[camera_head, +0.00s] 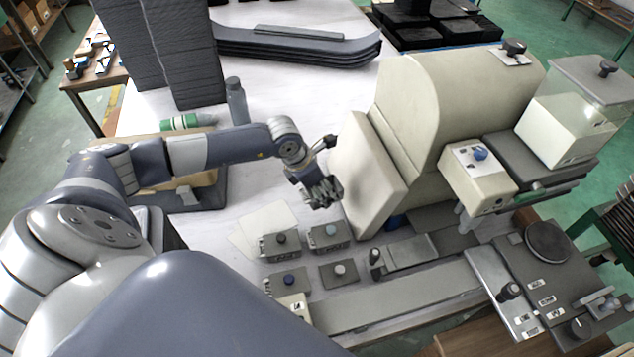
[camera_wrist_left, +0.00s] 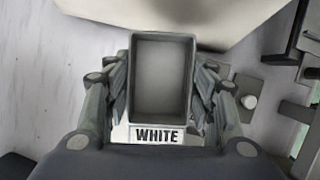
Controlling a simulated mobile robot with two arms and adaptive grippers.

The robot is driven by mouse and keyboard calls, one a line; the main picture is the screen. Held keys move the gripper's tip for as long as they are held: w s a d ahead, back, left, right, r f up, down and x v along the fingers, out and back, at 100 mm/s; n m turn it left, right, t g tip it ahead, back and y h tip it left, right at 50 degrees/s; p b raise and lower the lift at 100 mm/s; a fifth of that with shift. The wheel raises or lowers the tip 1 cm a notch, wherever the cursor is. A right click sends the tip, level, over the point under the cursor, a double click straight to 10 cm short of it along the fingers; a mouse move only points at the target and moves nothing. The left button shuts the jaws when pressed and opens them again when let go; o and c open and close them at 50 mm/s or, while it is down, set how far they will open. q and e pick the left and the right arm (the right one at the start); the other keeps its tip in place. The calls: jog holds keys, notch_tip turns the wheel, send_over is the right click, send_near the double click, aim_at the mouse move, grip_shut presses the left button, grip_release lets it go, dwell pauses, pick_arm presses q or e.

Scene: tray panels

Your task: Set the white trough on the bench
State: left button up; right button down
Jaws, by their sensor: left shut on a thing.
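The white trough (camera_wrist_left: 163,85) is a small open grey box with a label reading WHITE on its near side. It fills the space between the fingers of my left gripper (camera_wrist_left: 161,78), which is shut on it. The trough looks empty. In the head view my left gripper (camera_head: 322,192) is over the bench (camera_head: 290,105), just left of the big cream machine; there I cannot make out the trough clearly among the fingers. I cannot tell the gap between trough and bench. My right gripper is not in view.
The cream machine (camera_head: 430,110) stands close right of my left gripper. Small grey blocks with knobs (camera_head: 327,236) lie in front of it, beside pale sheets (camera_head: 262,228). Dark stacked panels (camera_head: 300,45) and a grey bottle (camera_head: 236,100) stand behind. The bench behind the gripper is fairly clear.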

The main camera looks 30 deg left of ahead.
pick_arm(q)
jog(key=shift+w+a+f+n+y, duration=0.1)
jog(key=shift+w+a+n+y, duration=0.1)
jog(key=shift+a+n, duration=0.35)
jog(key=shift+w+a+f+n+y, duration=0.1)
jog(key=shift+a+n+y, duration=0.1)
jog(key=shift+a+n, duration=0.35)
jog(key=shift+f+p, duration=0.3)
jog(key=shift+p, duration=0.15)
notch_tip(320, 180, down, 4)
jog(key=shift+p, duration=0.6)
notch_tip(320, 180, down, 4)
jog(key=shift+f+p, duration=0.2)
jog(key=shift+p, duration=0.25)
jog(key=shift+f, duration=0.45)
jog(key=shift+f, duration=0.2)
jog(key=o, duration=1.2)
